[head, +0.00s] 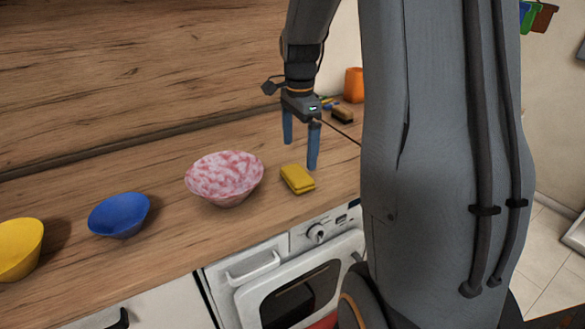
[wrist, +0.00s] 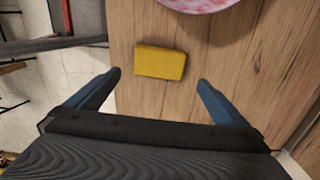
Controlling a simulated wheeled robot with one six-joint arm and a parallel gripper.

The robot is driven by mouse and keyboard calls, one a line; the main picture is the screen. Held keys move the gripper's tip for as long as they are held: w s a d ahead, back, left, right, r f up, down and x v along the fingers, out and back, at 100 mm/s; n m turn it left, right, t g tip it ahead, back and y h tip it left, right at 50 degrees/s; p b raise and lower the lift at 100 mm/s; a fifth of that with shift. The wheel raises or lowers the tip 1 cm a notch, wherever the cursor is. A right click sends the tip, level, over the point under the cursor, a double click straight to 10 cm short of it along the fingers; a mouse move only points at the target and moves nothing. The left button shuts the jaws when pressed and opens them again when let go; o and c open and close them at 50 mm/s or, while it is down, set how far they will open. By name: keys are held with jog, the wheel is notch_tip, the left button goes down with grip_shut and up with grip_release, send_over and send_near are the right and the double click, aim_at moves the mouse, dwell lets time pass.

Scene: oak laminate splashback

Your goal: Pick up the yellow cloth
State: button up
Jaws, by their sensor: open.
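The yellow cloth (head: 297,179) is a small folded block lying flat on the wooden counter, near its front edge and just right of the pink and white bowl. In the wrist view the cloth (wrist: 160,62) lies ahead of the fingertips, roughly centred between them. My gripper (head: 300,155) is open and empty, with its blue fingers pointing down above the counter, close behind the cloth in the head view. In the wrist view my gripper (wrist: 158,76) has its two fingers spread wider than the cloth.
The pink and white bowl (head: 224,179) stands left of the cloth, then a blue bowl (head: 118,215) and a yellow bowl (head: 19,249). An orange container (head: 354,85) and a brush-like item (head: 342,114) are at the back. An oven (head: 295,280) is below the front edge.

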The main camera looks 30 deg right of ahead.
aim_at(297, 174)
notch_tip(297, 174, down, 2)
jog(key=shift+f+p, duration=0.2)
jog(key=shift+p, duration=0.1)
jog(key=f, duration=0.1)
jog(key=f+p, duration=0.1)
jog(key=f, duration=0.2)
jog(key=shift+s+a+p, duration=0.2)
jog(key=shift+a+p, duration=0.1)
jog(key=shift+p, duration=0.1)
jog(key=shift+f, duration=0.6)
jog(key=c, duration=0.9)
jog(key=shift+c, duration=0.2)
